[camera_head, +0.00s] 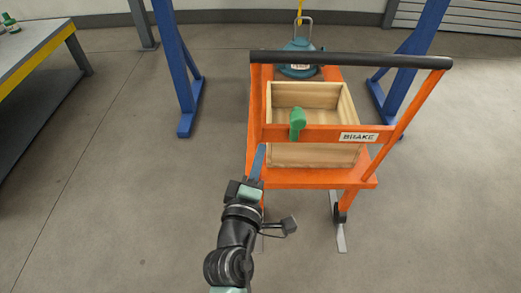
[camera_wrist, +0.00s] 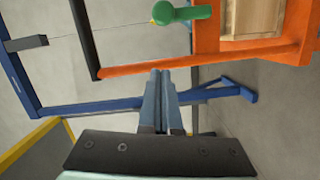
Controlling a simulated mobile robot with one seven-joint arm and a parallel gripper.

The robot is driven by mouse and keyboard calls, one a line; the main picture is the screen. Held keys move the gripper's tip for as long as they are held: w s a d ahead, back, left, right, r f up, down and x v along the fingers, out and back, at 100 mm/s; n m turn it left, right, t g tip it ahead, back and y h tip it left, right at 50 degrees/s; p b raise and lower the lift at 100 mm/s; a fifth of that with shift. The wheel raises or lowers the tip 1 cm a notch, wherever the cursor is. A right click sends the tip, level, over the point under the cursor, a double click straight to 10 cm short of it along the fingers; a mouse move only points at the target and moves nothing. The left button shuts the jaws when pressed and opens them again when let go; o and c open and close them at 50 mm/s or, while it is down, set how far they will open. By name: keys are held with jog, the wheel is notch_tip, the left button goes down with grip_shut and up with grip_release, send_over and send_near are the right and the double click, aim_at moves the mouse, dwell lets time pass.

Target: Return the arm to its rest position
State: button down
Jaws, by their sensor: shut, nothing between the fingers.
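My gripper (camera_head: 258,164) is at the end of my arm, which reaches up from the bottom middle of the head view. In the wrist view my gripper's two fingers (camera_wrist: 160,74) lie together, shut with nothing between them. In the head view the fingers are in front of the left side of an orange cart (camera_head: 318,178). I cannot tell whether they touch it. My arm is stretched forward, low beside the cart's near left leg.
The cart has a black handle bar (camera_head: 350,60), a green knob (camera_head: 297,122) and a BRAKE label. A wooden box (camera_head: 315,157) and a teal pump-like item (camera_head: 300,58) stand on it. Blue posts (camera_head: 180,60) flank it. A workbench (camera_head: 40,60) is at left. Floor is clear at lower left.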

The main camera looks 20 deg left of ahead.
jog(key=shift+r, duration=0.1)
dwell(0.3)
jog(key=d+r+m+t+h, duration=0.1)
jog(key=d+r+m+t, duration=0.3)
jog(key=r, duration=1)
jog(key=d+r+m+t+h, duration=0.1)
jog(key=d+r+m, duration=0.45)
jog(key=r, duration=0.95)
jog(key=s+d+r+m+t, duration=0.15)
jog(key=s+r+m, duration=0.35)
jog(key=r, duration=0.5)
jog(key=s+d+r+m+t, duration=0.1)
jog(key=s+r+m+t, duration=0.15)
jog(key=s+r, duration=0.6)
notch_tip(320, 180, up, 25)
jog(key=w+p, duration=0.1)
jog(key=p, duration=2.3)
jog(key=shift+w+a+f+t, duration=0.15)
jog(key=shift+w+t, duration=0.2)
jog(key=shift+t, duration=0.05)
